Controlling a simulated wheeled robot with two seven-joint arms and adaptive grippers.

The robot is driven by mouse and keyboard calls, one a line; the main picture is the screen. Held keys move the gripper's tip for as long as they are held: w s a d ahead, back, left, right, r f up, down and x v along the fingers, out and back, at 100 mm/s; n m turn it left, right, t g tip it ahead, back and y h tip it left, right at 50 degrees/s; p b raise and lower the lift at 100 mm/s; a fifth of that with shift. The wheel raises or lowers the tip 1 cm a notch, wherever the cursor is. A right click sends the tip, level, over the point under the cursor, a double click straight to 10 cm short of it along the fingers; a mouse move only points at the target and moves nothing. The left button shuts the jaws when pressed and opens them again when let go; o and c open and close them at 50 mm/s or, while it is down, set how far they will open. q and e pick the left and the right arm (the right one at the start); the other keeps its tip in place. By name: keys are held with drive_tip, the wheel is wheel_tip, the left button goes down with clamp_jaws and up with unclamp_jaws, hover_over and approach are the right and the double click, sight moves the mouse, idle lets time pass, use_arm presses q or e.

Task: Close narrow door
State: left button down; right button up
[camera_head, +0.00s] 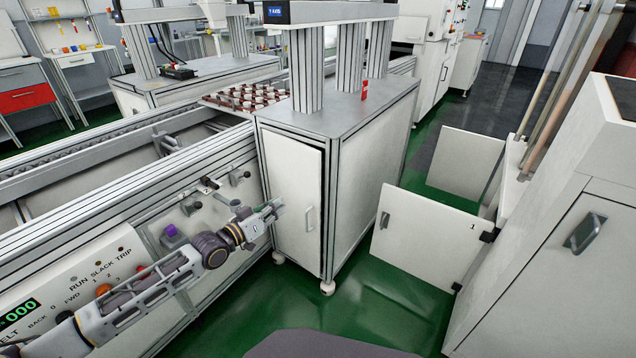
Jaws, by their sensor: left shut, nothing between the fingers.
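The narrow white door (293,190) is on the front of the grey-framed cabinet in the middle of the view. It has a bar handle (310,218) near its right edge. A dark gap shows along its top and right edge, so it looks slightly ajar. My left gripper (277,207) is shut and empty, in front of the left part of the door. I cannot tell whether its tips touch the door. My right gripper is not in view.
An open white door panel marked 1 (427,235) stands out from the right-hand cabinet (550,270). Green floor (370,305) is clear between the cabinets. The conveyor side with its control panel (75,285) runs along the left, behind my left arm. A tray of pots (245,98) lies on the conveyor.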

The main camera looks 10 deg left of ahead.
sight(318, 178)
use_arm(q)
drive_tip(key=shift+d+r+m+h, duration=0.1)
drive_tip(key=shift+d+r+m, duration=0.15)
drive_tip(key=shift+m, duration=0.5)
drive_tip(key=shift+d+r+m+h, duration=0.1)
drive_tip(key=shift+r+m, duration=0.2)
drive_tip(key=shift+m, duration=0.4)
drive_tip(key=shift+d+r+m+h, duration=0.1)
drive_tip(key=shift+d+r+m, duration=0.15)
drive_tip(key=shift+m, duration=0.5)
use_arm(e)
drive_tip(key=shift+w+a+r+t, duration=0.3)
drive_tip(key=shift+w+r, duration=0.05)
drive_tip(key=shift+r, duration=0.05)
use_arm(q)
drive_tip(key=shift+w, duration=0.3)
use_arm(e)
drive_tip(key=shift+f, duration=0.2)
